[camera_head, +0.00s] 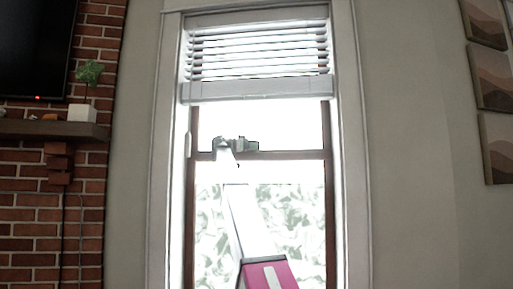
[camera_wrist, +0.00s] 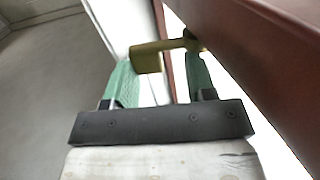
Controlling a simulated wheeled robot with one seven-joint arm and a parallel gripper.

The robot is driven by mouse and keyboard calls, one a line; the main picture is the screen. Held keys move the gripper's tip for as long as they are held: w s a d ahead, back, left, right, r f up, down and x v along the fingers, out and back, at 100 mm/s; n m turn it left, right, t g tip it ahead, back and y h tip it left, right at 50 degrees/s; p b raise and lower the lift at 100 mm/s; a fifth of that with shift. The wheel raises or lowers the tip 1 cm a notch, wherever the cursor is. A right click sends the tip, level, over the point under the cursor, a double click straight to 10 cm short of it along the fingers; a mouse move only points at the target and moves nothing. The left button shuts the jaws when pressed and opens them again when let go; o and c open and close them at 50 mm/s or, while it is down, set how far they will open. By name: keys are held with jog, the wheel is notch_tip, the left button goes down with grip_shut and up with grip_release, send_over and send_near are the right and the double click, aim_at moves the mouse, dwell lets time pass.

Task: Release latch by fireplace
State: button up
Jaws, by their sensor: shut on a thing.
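The latch (camera_wrist: 148,61) is a small brass-coloured piece at the dark red-brown window rail (camera_wrist: 265,50) in the wrist view. It has a block on the left and a narrow arm reaching right toward the rail. The green fingers of my gripper (camera_wrist: 160,62) stand on either side of the latch, shut on it. In the head view my gripper (camera_head: 235,146) is at the window's middle rail (camera_head: 295,155). Glare there makes the latch hard to tell from the fingers.
White blinds (camera_head: 257,55) cover the window's top. A brick fireplace wall (camera_head: 35,215) with a wooden mantel (camera_head: 50,130), a potted plant (camera_head: 82,112) and a dark screen (camera_head: 32,45) is at left. Framed pictures (camera_head: 498,145) hang at right.

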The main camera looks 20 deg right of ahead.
jog(key=shift+w+a+m+g, duration=0.2)
jog(key=shift+m+g, duration=0.6)
jog(key=shift+g, duration=0.4)
jog(key=o, duration=0.9)
jog(key=shift+o, duration=0.2)
jog(key=shift+s, duration=0.1)
